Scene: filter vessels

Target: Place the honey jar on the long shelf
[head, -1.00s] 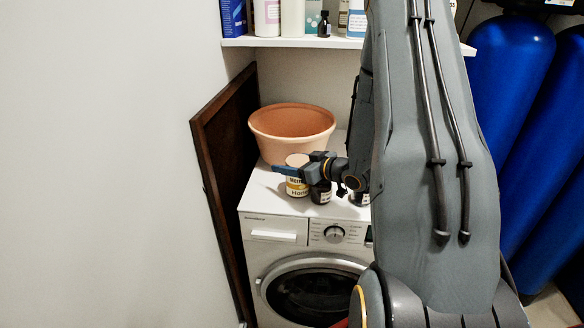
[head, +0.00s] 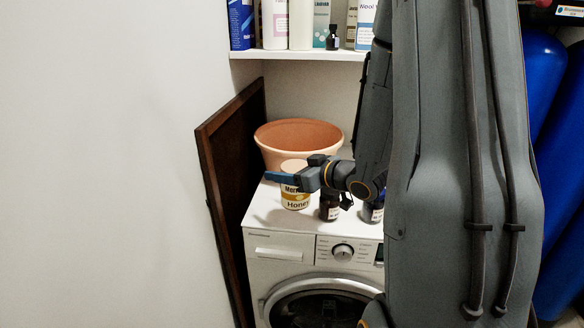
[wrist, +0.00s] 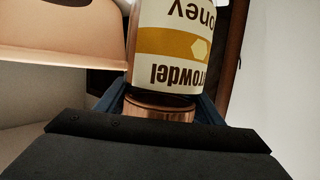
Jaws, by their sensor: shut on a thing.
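The honey jar (head: 295,201), with a white and yellow label and a tan lid, is upright at the washing machine's top. The wrist view shows the jar (wrist: 180,45) upside down between the fingers. I cannot tell whether its base touches the machine. A long white shelf (head: 300,55) with several bottles runs above; my arm hides its right part.
A terracotta pot (head: 290,148) stands behind the jar on the washing machine (head: 280,247). Dark small jars (head: 329,208) (head: 373,212) stand to the right. A brown framed board (head: 222,175) leans at left. Blue tanks (head: 548,90) stand at right.

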